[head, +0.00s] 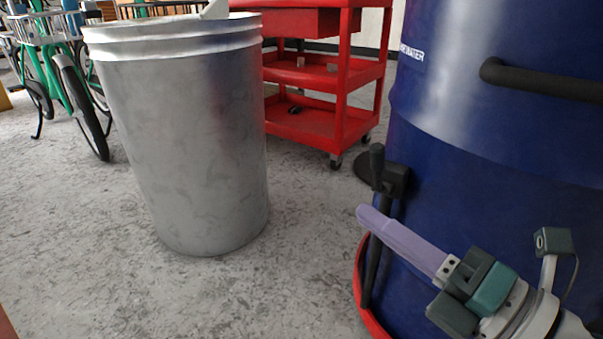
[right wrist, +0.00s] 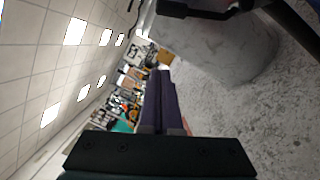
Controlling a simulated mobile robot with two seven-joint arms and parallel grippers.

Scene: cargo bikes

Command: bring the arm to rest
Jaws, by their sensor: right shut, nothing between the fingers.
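My right gripper (head: 372,220) is in the lower right of the head view, in front of the blue drum. Its lilac fingers lie together, shut and empty, and point to the upper left. In the right wrist view the shut fingers (right wrist: 160,100) show in the middle, dark and purple, with nothing between them. My left gripper is in neither view.
A large blue drum (head: 440,115) with a black handle and red base fills the right side, close to my right arm. A grey metal bin (head: 185,140) stands left of centre. A red tool cart (head: 345,95) and green bikes (head: 75,95) are behind. Floor between bin and drum is clear.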

